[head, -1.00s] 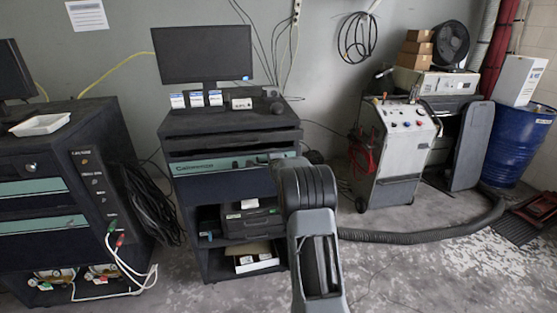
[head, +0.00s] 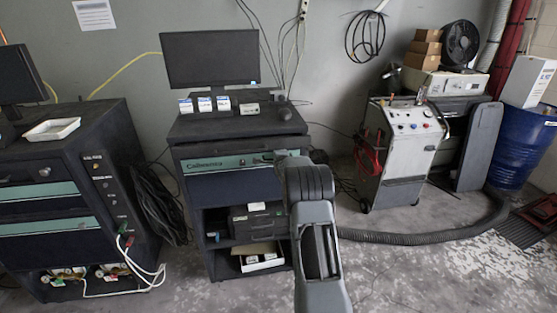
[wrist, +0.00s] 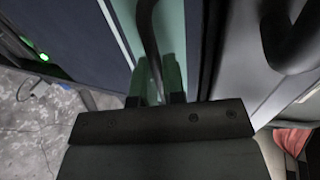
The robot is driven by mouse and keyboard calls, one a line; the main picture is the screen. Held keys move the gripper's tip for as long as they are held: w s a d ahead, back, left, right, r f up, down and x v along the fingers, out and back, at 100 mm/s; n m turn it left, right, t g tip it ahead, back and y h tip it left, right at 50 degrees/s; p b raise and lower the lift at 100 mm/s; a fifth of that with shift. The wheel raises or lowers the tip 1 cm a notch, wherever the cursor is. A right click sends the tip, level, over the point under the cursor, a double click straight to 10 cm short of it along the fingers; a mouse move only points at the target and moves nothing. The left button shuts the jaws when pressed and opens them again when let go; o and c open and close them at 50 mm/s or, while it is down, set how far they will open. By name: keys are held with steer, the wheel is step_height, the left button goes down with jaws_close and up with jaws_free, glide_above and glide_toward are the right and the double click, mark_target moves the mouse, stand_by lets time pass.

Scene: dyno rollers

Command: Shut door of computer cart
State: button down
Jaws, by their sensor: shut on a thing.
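The computer cart (head: 245,127) is the dark cabinet under the monitor, left of centre in the head view. Its front door panel (head: 228,186) is dark blue with a teal band along the top. The panel sits upright, with its top edge close under the cart's top; I see no wide gap there. In the wrist view, my gripper (wrist: 157,99) is at the teal band, shut on the dark curved handle (wrist: 147,35). In the head view my arm covers the panel's right end and hides the fingers.
A monitor (head: 211,58) and small boxes stand on the cart. Open shelves below hold a black case (head: 257,223) and a carton. Another dark cabinet (head: 50,180) stands at left. A grey wheeled machine (head: 403,155) stands at right, with a hose (head: 420,239) on the floor.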

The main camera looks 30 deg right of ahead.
steer(key=c, duration=1.5)
jaws_free()
steer(key=shift+w+r, duration=0.2)
steer(key=shift+w, duration=0.1)
steer(key=shift+s, duration=0.15)
steer(key=b+v, duration=0.2)
steer(key=v, duration=1.1)
steer(key=shift+s+a, duration=0.1)
steer(key=shift+s, duration=0.15)
